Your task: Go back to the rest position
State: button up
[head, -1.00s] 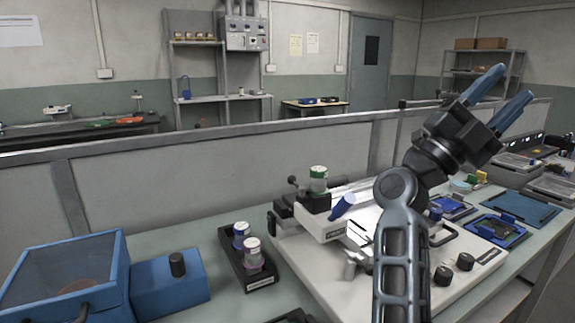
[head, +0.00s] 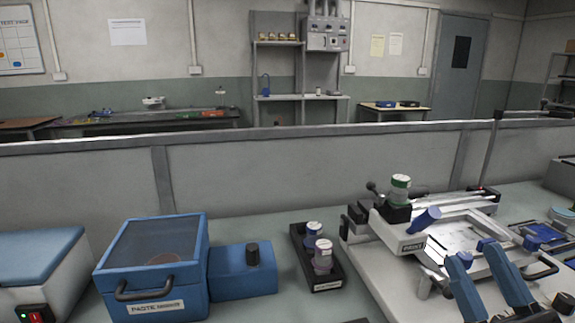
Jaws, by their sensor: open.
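My gripper (head: 486,262) shows at the lower right of the head view. Its two blue fingers point up and stand apart, with nothing between them. The rest of my arm is mostly below the picture's edge. The fingers appear in front of the white printing machine (head: 385,252), which carries a label reading PRINT. I cannot tell how far the fingers are from the machine.
A blue paste box (head: 150,285) with a handle stands on the bench at left. A black holder (head: 327,283) with jars stands beside the machine, and a green-banded jar (head: 400,187) sits on the machine. A grey partition (head: 300,165) runs behind.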

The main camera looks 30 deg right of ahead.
jog(key=s+a+f+g+y, duration=0.5)
jog(key=s+a+f+g, duration=0.5)
jog(key=s+a+f, duration=0.4)
jog(key=s+f, duration=0.1)
jog(key=s, duration=0.2)
jog(key=shift+s+f+y, duration=0.3)
jog(key=shift+y, duration=0.1)
jog(key=shift+a, duration=0.1)
